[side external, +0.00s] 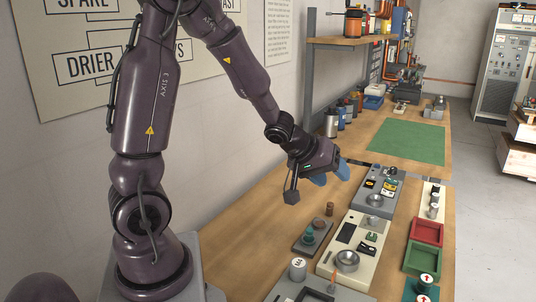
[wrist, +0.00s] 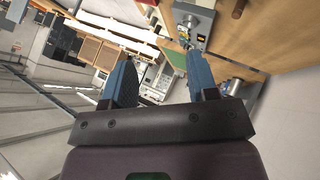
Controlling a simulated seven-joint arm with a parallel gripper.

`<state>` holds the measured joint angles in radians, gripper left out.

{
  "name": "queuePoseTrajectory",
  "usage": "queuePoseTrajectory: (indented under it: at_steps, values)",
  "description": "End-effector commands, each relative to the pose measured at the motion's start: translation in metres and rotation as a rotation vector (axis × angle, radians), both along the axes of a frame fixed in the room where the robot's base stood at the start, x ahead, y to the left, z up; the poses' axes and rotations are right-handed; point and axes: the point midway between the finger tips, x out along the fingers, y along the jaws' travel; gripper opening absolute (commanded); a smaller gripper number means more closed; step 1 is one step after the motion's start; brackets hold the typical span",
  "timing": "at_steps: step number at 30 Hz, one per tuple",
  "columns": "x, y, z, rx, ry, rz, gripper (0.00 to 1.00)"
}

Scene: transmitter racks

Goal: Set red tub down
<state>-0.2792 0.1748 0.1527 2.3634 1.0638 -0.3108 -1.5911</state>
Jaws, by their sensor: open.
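A red square tub (side external: 427,232) sits on the right part of the wooden bench in the side view, just behind a similar green tub (side external: 420,259). My gripper (side external: 331,174) is in the air over the bench, up and to the left of the red tub and well apart from it. Its two blue fingers are spread in the wrist view (wrist: 162,80), with nothing between them. I cannot make out the red tub in the wrist view.
Grey and cream device panels (side external: 375,205) with round metal dishes lie along the bench middle. A dark tray (side external: 312,237) with small pegs is left of them. A cream strip (side external: 433,205) holds metal cylinders. A green mat (side external: 407,141) lies clear on the far bench.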

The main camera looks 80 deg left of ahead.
Motion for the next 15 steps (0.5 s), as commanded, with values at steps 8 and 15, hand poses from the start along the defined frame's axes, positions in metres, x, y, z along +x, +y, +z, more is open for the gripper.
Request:
queuePoseTrajectory:
  at_steps: [8,15]
  values:
    - [-0.065,-0.034,0.099,0.425,0.135,-0.143,0.54]
    - [-0.144,-0.096,0.120,0.469,0.277,-0.520,0.54]
